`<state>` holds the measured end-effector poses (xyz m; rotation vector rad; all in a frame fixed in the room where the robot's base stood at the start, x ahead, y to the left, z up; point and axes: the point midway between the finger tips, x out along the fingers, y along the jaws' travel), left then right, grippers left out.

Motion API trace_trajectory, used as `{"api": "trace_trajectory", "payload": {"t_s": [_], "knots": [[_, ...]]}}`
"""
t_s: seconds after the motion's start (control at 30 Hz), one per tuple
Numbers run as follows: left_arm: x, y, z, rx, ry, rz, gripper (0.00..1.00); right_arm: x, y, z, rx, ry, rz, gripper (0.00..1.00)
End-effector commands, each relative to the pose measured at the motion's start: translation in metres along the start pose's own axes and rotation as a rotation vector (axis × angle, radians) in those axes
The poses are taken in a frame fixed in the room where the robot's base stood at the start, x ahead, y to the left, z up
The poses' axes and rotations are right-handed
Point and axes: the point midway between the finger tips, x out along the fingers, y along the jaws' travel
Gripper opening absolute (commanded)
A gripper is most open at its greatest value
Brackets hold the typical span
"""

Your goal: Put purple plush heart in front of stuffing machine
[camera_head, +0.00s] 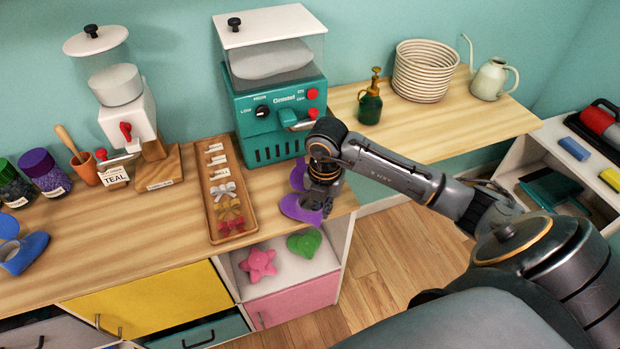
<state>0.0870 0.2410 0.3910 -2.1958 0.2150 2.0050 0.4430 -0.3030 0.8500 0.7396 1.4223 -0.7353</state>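The purple plush heart (297,209) is at the right end of the wooden counter, in front of the teal stuffing machine (262,123). My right gripper (318,198) points down at the heart and hides its middle; purple shows on its left and below it. The fingertips overlap the heart, but I cannot tell whether they are closed on it. I also cannot tell whether the heart rests on the counter or hangs just above it. My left gripper is not in view.
A wooden tray (216,230) with bows and tags lies left of the heart. A white dispenser (130,110) stands further left. A pink star plush (259,263) and green heart plush (305,243) sit in the open shelf below. The counter's right edge is close to my gripper.

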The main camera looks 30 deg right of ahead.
Motion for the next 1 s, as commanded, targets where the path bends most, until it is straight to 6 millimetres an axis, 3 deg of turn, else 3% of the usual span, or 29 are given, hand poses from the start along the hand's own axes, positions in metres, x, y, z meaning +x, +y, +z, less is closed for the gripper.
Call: {"api": "trace_trajectory", "payload": {"t_s": [0.2,0.67,1.0], "knots": [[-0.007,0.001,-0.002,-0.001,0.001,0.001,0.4,0.0,0.028,0.031,0.002,0.001,0.002,0.0],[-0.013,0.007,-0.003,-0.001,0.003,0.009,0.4,0.0,0.058,0.066,0.002,0.001,0.001,0.0],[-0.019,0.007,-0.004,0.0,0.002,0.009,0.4,0.008,0.058,0.067,-0.001,0.0,0.0,0.0]]}}
